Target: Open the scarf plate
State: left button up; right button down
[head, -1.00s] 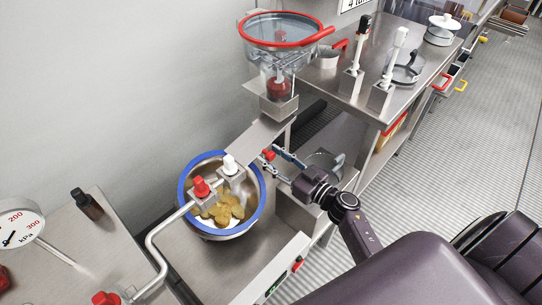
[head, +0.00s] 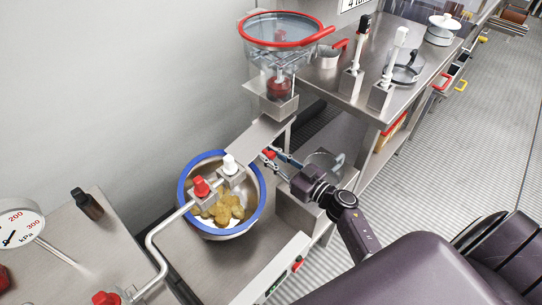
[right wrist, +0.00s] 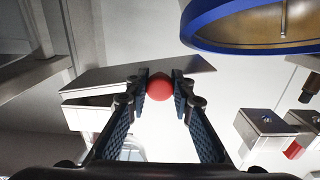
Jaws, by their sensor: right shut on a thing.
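A red ball knob (head: 268,154) sits by the lower right side of the slanted metal chute plate (head: 262,134), which runs from under the glass hopper down toward the drum. My right gripper (head: 272,156) is at this knob, reaching in from the right. In the right wrist view the red knob (right wrist: 159,87) lies between the two blue-dark fingertips, and the gripper (right wrist: 160,88) is shut on it. Behind it the grey metal plate (right wrist: 100,78) shows edge-on, with a thin gap at its left end. My left gripper is not in view.
The blue-rimmed drum (head: 184,178) with yellow-brown pieces stands left of the gripper, under red and white nozzle valves. The red-rimmed hopper (head: 285,30) is above. A steel table (head: 345,85) with pumps stands at right. A pressure gauge (head: 18,228) is at lower left.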

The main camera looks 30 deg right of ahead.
jog(key=shift+s+d+n+g+y, duration=0.3)
jog(key=shift+d+n+y, duration=0.15)
jog(key=shift+y, duration=0.15)
jog(key=shift+s+d+n+g+y, duration=0.25)
jog(key=shift+d+n+y, duration=0.15)
jog(key=shift+y, duration=0.2)
jog(key=c, duration=1.7)
grip_release()
jog(key=shift+d, duration=0.1)
jog(key=v, duration=1.2)
jog(key=shift+c, duration=0.6)
